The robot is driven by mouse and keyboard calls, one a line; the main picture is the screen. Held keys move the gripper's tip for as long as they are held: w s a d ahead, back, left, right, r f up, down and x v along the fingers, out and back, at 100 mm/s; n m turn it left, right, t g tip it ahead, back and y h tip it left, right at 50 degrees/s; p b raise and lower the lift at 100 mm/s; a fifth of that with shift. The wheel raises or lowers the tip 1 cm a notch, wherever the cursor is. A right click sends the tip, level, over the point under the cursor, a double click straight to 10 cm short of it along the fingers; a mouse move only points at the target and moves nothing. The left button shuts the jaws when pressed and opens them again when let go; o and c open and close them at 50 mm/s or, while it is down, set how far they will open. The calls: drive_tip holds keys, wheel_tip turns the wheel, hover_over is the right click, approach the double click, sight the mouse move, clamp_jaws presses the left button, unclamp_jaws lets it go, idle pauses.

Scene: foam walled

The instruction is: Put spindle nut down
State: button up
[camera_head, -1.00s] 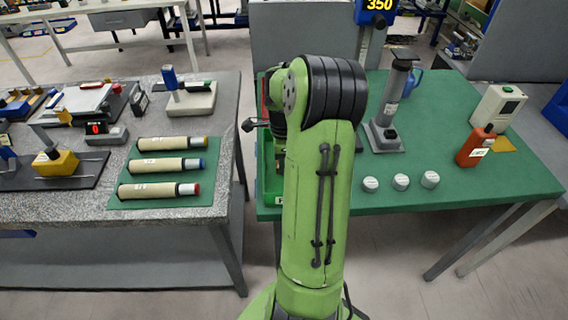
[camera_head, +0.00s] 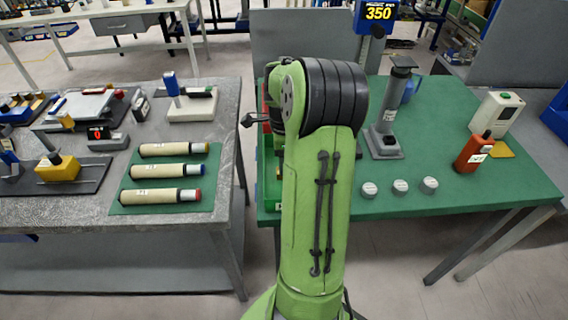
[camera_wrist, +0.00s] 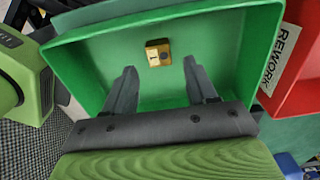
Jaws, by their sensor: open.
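The spindle nut, a small brass-coloured block with a pale label and a dark hole (camera_wrist: 158,53), lies on the floor of a green bin (camera_wrist: 80,70) in the wrist view. My gripper (camera_wrist: 160,75) is open, its two dark fingers apart and over the bin, with the nut beyond and between the fingertips. Nothing is held between the fingers. In the head view my arm hides the gripper, the nut and most of the green bin (camera_head: 268,190).
A red bin marked REWORK (camera_wrist: 295,60) adjoins the green bin. On the green table stand a grey post device (camera_head: 385,140), several white-capped round pieces including one (camera_head: 400,187), and an orange bottle (camera_head: 474,152). The left table (camera_head: 60,215) carries three labelled tubes.

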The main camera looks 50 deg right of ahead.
wheel_tip(320, 180, up, 9)
drive_tip(key=p, duration=0.2)
drive_tip(key=w+a+r+n+h, duration=0.1)
drive_tip(key=a+r+n, duration=0.3)
drive_tip(key=a+n, duration=0.3)
drive_tip(key=s+a+r+n+t+y, duration=0.1)
drive_tip(key=s+a+n+t, duration=0.2)
drive_tip(key=s+a+n, duration=0.55)
drive_tip(key=s+a+r+n+t, duration=0.1)
drive_tip(key=s+a+n+t, duration=0.2)
drive_tip(key=a+n, duration=1)
drive_tip(key=shift+m, duration=0.35)
drive_tip(key=r+p, duration=0.2)
drive_tip(key=a+r+p, duration=0.1)
drive_tip(key=r+p, duration=0.1)
drive_tip(key=shift+w+r, duration=0.1)
drive_tip(key=shift+r, duration=0.1)
